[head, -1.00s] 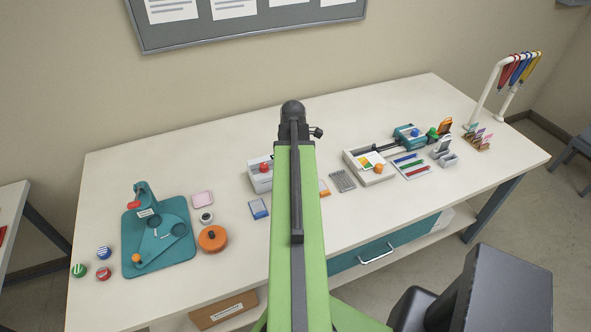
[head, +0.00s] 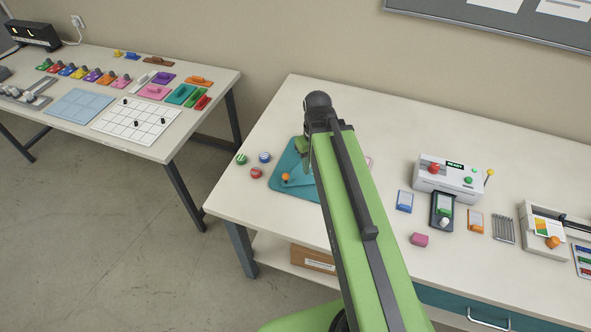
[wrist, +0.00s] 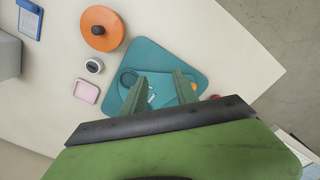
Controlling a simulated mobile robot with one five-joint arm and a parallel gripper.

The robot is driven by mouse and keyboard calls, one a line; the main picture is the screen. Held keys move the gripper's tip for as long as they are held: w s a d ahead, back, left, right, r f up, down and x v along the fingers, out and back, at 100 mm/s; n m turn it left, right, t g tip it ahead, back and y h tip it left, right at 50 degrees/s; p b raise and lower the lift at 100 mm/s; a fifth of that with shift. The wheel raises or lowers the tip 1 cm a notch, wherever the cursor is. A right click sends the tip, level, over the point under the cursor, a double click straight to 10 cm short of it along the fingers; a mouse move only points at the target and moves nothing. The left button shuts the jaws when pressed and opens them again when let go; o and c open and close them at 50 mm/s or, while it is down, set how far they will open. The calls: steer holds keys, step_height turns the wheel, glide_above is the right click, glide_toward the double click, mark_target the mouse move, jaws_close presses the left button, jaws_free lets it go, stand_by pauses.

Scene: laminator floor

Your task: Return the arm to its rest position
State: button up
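My arm (head: 350,190) reaches out over the white bench (head: 300,100) in the head view, its gripper end mostly hidden behind the arm. In the wrist view, my gripper (wrist: 160,77) has its two green fingers apart with nothing between them. The fingers are above a teal plate (wrist: 180,55) with a round dark recess and show in front of it. The teal plate also shows in the head view (head: 283,182), partly hidden by my arm.
A white machine (head: 447,180) stands to the right. Another table (head: 70,75) is at the left, with open floor between.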

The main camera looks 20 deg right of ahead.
steer(key=a+m, duration=0.1)
steer(key=a, duration=0.6)
steer(key=shift+a+m, duration=0.15)
steer(key=shift+m, duration=0.25)
steer(key=shift+s, duration=0.1)
step_height(320, 180, down, 4)
steer(key=b, duration=0.4)
